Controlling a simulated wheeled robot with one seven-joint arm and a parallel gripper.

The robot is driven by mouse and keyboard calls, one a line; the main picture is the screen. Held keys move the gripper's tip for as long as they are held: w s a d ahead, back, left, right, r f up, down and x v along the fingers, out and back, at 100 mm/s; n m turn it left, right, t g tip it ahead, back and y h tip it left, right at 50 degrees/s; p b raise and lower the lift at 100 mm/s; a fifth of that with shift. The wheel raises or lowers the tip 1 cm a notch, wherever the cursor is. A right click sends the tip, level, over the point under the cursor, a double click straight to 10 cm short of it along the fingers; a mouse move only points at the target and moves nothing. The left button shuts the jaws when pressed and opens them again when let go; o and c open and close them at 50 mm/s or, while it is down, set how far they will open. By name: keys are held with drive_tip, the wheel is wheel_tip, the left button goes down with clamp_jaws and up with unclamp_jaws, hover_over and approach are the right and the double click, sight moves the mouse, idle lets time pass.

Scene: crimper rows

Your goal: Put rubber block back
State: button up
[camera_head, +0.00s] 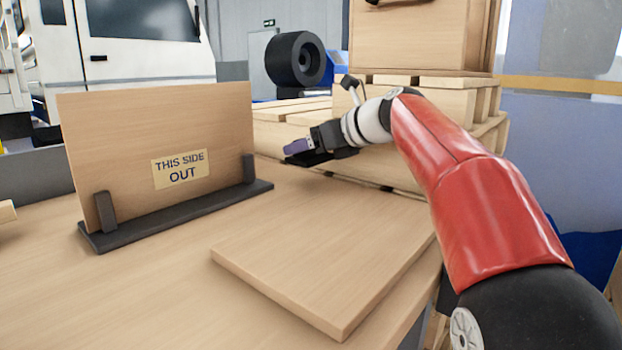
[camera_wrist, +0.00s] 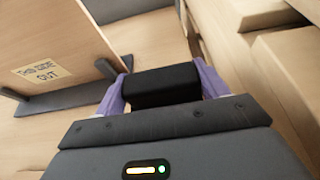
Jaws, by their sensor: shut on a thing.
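My gripper (camera_wrist: 162,92) has purple fingers and is shut on a black rubber block (camera_wrist: 160,84), which spans the gap between them in the wrist view. In the head view my gripper (camera_head: 291,150) is held above the far side of the table, right of the wooden board. The block is hard to make out there. The upright board (camera_head: 130,125) carries a yellow label reading "THIS SIDE OUT" and stands in a dark holder (camera_head: 190,212) with two posts. The area behind the board is hidden in the head view.
A flat wooden panel (camera_head: 325,255) lies on the table (camera_head: 150,300) to the right of the holder. Wooden pallets (camera_head: 285,125) and a crate (camera_head: 420,35) stand behind my arm. A black roll (camera_head: 294,58) is at the back. The table's front left is clear.

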sight(319, 163)
drive_tip(key=shift+f+b, duration=0.85)
drive_tip(key=shift+f, duration=1.4)
drive_tip(key=shift+f, duration=0.15)
drive_tip(key=o, duration=1.1)
drive_tip(key=shift+c, duration=0.2)
drive_tip(key=p+v, duration=0.1)
drive_tip(key=v, duration=1)
drive_tip(key=shift+s+d, duration=0.1)
drive_tip(key=shift+s+d+r, duration=0.25)
drive_tip(key=shift+d, duration=0.05)
